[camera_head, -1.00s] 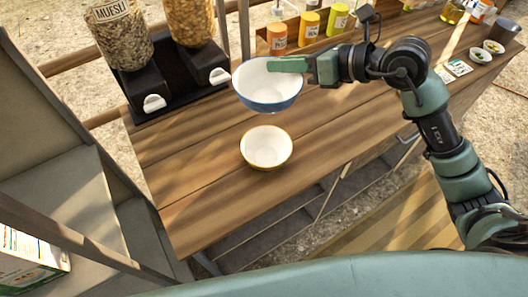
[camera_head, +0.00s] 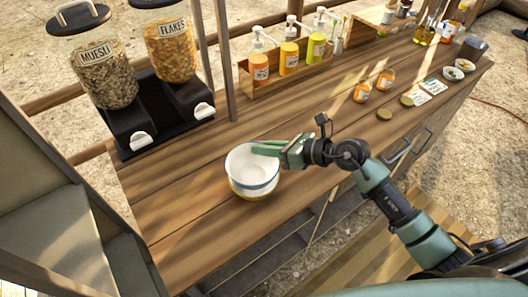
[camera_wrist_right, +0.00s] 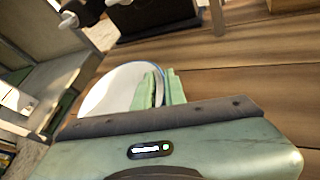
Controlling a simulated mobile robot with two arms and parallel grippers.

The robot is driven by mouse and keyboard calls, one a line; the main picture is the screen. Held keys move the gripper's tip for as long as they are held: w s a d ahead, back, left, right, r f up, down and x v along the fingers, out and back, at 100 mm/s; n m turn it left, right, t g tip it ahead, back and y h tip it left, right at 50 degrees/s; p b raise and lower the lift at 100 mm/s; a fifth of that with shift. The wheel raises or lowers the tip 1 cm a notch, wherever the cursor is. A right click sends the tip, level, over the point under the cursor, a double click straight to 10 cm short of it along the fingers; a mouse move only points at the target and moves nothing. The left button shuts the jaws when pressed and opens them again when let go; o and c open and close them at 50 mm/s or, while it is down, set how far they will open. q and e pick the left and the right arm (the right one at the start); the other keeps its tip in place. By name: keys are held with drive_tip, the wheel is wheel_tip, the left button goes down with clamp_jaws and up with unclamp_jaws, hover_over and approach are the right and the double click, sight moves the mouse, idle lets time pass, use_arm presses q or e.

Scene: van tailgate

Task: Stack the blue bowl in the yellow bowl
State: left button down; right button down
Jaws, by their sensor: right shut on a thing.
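The blue bowl (camera_head: 253,164), white inside with a blue outer band, sits in or just above the mouth of the yellow bowl (camera_head: 253,195). Only the lower yellow side of that bowl shows below it, so I cannot tell whether they touch. My right gripper (camera_head: 268,149) is shut on the blue bowl's right rim. In the right wrist view the fingers (camera_wrist_right: 158,88) pinch the rim of the blue bowl (camera_wrist_right: 108,90), and the yellow bowl is hidden. My left gripper is not in view.
Two cereal dispensers, muesli (camera_head: 108,82) and flakes (camera_head: 169,55), stand on a black base at the back left. A wooden rack with several pump bottles (camera_head: 289,57) stands behind. Small orange jars (camera_head: 362,91) and lids lie to the right. The counter's front left (camera_head: 185,225) is clear.

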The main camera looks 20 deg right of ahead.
wheel_tip(320, 180, down, 2)
drive_tip(key=shift+f, duration=0.2)
drive_tip(key=shift+f, duration=0.1)
drive_tip(key=shift+f+b, duration=0.25)
drive_tip(key=shift+b, duration=0.05)
drive_tip(key=c, duration=1.5)
unclamp_jaws()
drive_tip(key=shift+f, duration=0.1)
